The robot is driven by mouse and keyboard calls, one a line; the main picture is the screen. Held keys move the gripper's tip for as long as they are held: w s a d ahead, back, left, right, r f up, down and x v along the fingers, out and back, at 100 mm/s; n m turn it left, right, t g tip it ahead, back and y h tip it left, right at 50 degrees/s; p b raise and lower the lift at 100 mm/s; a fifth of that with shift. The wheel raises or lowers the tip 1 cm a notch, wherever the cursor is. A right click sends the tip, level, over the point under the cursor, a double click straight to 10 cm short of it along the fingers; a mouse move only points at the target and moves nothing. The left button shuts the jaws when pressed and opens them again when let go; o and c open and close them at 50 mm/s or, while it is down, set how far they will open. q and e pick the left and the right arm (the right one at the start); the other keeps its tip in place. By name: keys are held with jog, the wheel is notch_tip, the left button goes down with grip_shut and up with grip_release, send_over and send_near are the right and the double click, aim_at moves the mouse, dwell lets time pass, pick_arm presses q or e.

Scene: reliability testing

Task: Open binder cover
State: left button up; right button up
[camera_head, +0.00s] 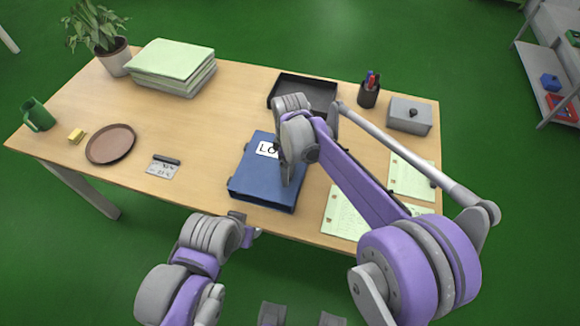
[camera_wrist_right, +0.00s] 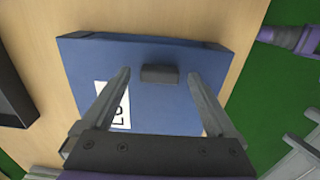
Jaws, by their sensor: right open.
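A closed blue binder (camera_head: 250,182) with a white label lies flat on the table, near its front edge. In the right wrist view the binder (camera_wrist_right: 88,68) fills the middle, with a small dark tab (camera_wrist_right: 160,74) on its cover. My right gripper (camera_head: 287,178) is over the right part of the binder and hides some of it. In the right wrist view my right gripper (camera_wrist_right: 157,80) is open, its two fingertips on either side of the tab, with nothing held. Whether they touch the cover is unclear. My left gripper (camera_head: 246,226) is in front of the table edge; its jaws are unclear.
A black tray (camera_head: 290,82) stands behind the binder, a pen cup (camera_head: 368,95) and grey box (camera_head: 410,122) at the back right. Lined papers (camera_head: 343,212) lie right of the binder. A card (camera_head: 162,171) and brown plate (camera_head: 110,145) lie left, with bare table between.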

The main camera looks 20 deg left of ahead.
jog(key=shift+f, duration=0.2)
jog(key=shift+c, duration=0.3)
grip_shut()
